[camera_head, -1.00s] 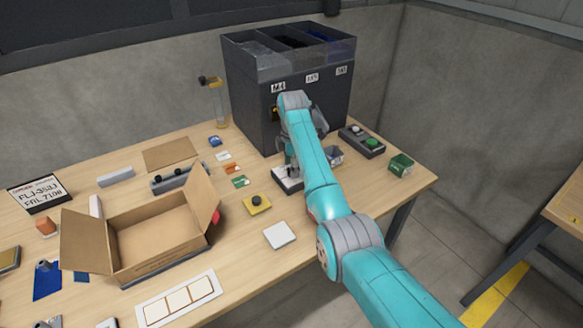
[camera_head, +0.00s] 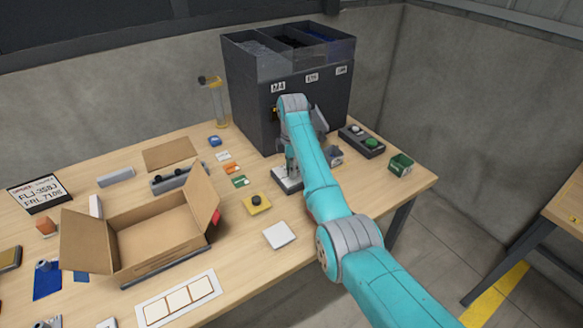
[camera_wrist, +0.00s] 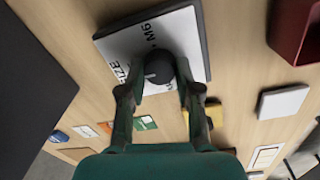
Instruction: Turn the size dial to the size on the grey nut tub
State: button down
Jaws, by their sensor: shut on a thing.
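The size dial is a dark round knob (camera_wrist: 158,67) on a white plate (camera_wrist: 125,45) with a dark base. The plate carries the printed words SIZE and M6, partly covered by the knob and fingers. My gripper (camera_wrist: 160,80) is shut on the knob in the wrist view. In the head view the dial's plate (camera_head: 284,180) shows at my gripper (camera_head: 291,162), mostly hidden by my arm. A grey tub (camera_head: 334,156) stands just right of my arm, partly hidden; no size on it is readable.
A dark feeder (camera_head: 287,95) with several labelled bins stands behind. A green tub (camera_head: 400,164) and a button box (camera_head: 361,141) are at the right. A yellow block with a black button (camera_head: 256,203), a white pad (camera_head: 279,235) and an open carton (camera_head: 153,237) lie left.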

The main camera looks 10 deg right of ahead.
jog(key=m, duration=0.8)
jog(key=shift+w+m, duration=0.1)
jog(key=shift+m, duration=0.2)
jog(key=m, duration=0.4)
jog(key=shift+m+h, duration=0.3)
jog(key=m, duration=0.4)
jog(key=shift+g, duration=0.3)
jog(key=shift+m, duration=0.3)
jog(key=c, duration=0.8)
grip_release()
